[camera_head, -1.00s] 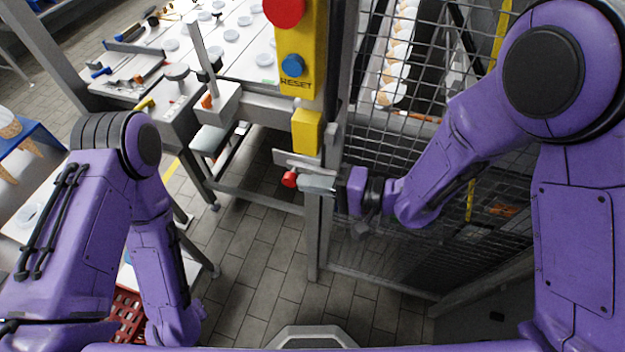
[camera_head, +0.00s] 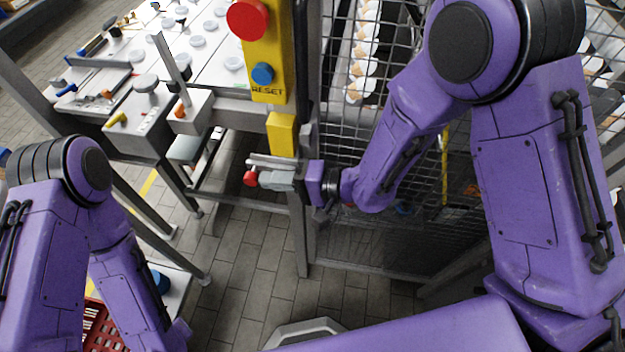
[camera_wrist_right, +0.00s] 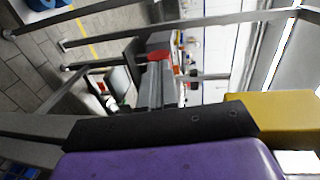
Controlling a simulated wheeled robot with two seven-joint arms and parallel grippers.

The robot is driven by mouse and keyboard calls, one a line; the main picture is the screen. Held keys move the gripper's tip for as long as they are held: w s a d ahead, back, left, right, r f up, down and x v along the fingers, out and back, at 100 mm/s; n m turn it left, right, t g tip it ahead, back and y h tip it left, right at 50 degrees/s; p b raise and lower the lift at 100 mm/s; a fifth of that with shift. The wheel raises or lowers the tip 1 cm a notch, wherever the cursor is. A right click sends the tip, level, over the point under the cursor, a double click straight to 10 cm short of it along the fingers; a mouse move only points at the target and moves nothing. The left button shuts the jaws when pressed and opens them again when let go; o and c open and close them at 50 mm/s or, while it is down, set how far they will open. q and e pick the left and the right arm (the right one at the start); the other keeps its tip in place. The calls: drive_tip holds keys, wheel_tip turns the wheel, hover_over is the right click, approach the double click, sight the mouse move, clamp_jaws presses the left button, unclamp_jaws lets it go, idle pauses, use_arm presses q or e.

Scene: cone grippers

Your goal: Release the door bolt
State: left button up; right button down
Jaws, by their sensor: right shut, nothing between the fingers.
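The door bolt (camera_head: 270,160) is a silver bar and plate on the post below a yellow block (camera_head: 281,134). Its red knob (camera_head: 250,178) sits at the left, just below the plate. My right gripper (camera_head: 264,180) is shut and empty, its grey fingers pointing left with the tips right by the knob. I cannot tell whether they touch it. In the right wrist view the fingers show with the red knob (camera_wrist_right: 160,55) at their tips. My left arm is at the lower left; its gripper is outside the picture.
A yellow panel (camera_head: 265,60) with a red button and a blue reset button stands above the bolt. A wire mesh door (camera_head: 350,150) lies right of the post. A worktable (camera_head: 215,85) with parts stands at the back left. The floor below is clear.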

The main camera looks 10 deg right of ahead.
drive_tip(key=b+v, duration=0.1)
drive_tip(key=v, duration=1.2)
drive_tip(key=shift+s+d, duration=0.15)
drive_tip(key=shift+d, duration=0.05)
